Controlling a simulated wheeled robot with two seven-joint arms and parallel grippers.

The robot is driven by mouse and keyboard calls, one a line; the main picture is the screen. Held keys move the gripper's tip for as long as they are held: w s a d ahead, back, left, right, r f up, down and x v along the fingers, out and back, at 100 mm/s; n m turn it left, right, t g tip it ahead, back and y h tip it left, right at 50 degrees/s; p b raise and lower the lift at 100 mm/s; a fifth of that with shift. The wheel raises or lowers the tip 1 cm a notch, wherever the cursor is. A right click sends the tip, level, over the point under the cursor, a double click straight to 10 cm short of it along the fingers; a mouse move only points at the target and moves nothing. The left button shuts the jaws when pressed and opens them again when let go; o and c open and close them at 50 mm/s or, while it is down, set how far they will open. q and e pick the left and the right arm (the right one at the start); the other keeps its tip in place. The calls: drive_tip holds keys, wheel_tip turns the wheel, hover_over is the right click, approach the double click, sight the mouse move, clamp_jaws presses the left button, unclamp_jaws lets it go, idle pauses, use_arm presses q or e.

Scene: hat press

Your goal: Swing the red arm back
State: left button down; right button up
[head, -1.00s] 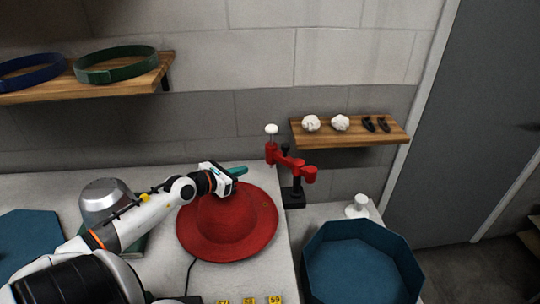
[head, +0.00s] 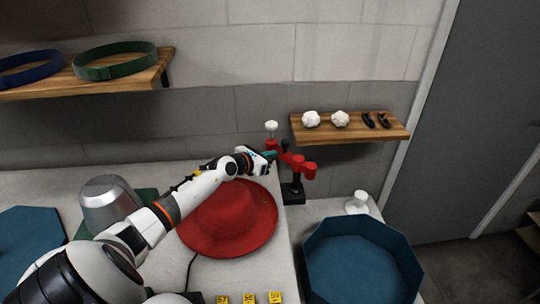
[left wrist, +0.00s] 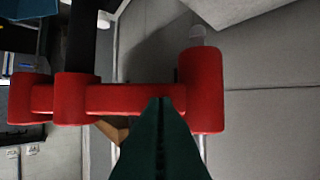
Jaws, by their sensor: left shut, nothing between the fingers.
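The red arm (head: 298,163) sits on a black post (head: 293,190) at the back right corner of the worktop, with a white knob (head: 271,126) above its left end. My left gripper (head: 276,154) is shut and empty, its green fingertips at the left part of the red arm. In the left wrist view the red arm (left wrist: 130,97) spans the picture and the shut green fingers (left wrist: 160,125) point at its bar. I cannot tell whether they touch it. My right gripper is not in view.
A red hat (head: 230,222) lies on the worktop below my left arm. A metal bowl-like form (head: 108,203) stands to the left. A blue bin (head: 362,265) and a white knob-topped piece (head: 358,202) are at the right. A wooden shelf (head: 350,131) hangs behind.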

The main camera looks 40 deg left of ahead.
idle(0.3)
use_arm(q)
drive_tip(key=shift+w+a+b, duration=0.2)
drive_tip(key=shift+w, duration=0.4)
drive_tip(key=shift+w+a+b, duration=0.2)
drive_tip(key=shift+w, duration=0.4)
